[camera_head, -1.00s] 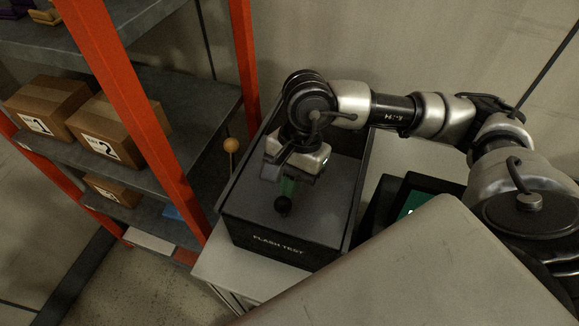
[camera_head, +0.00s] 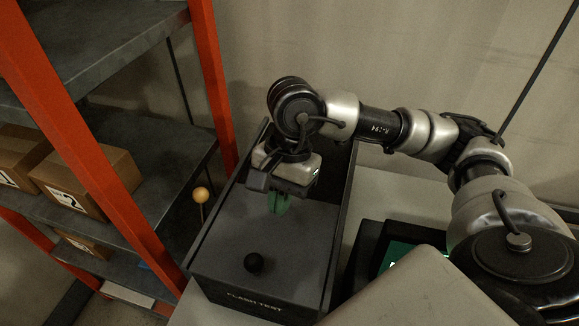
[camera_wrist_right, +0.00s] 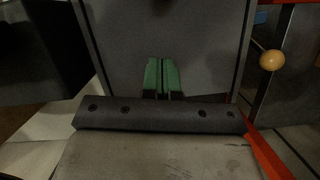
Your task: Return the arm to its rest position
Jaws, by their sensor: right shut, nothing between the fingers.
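My right gripper (camera_head: 279,203) is over the dark grey FLASH TEST box (camera_head: 262,301), with its green fingers pointing down. The fingers are shut together with nothing between them; they also show closed in the right wrist view (camera_wrist_right: 161,76). A black round knob or ball (camera_head: 254,263) is in the front part of the box, apart from the fingers. My right arm reaches over the box from the right. My left gripper is in neither view.
An orange-framed shelf (camera_head: 215,85) with grey boards and cardboard boxes (camera_head: 90,185) stands left of the FLASH TEST box. A small orange ball on a stalk (camera_head: 201,195) is between them. A dark device with a green screen (camera_head: 396,257) is on the right.

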